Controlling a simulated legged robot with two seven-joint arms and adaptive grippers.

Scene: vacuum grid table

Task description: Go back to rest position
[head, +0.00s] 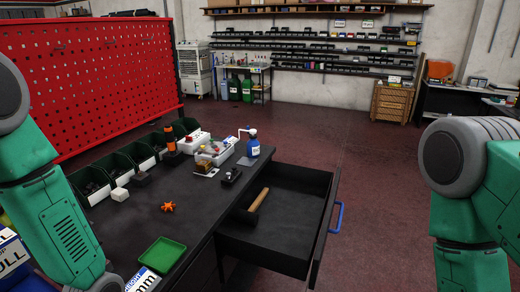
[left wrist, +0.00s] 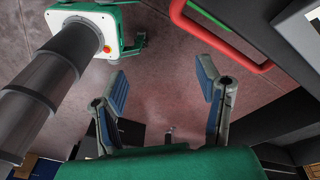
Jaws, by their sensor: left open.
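My left gripper (left wrist: 160,78) shows in the left wrist view with its two blue-padded fingers spread apart and nothing between them. Dark red floor shows beyond the fingers. In the head view my left arm hangs along the left edge and its gripper is out of frame. My right arm stands at the right edge of the head view, well clear of the table, with its gripper out of sight.
A red pegboard (head: 85,80) stands behind.

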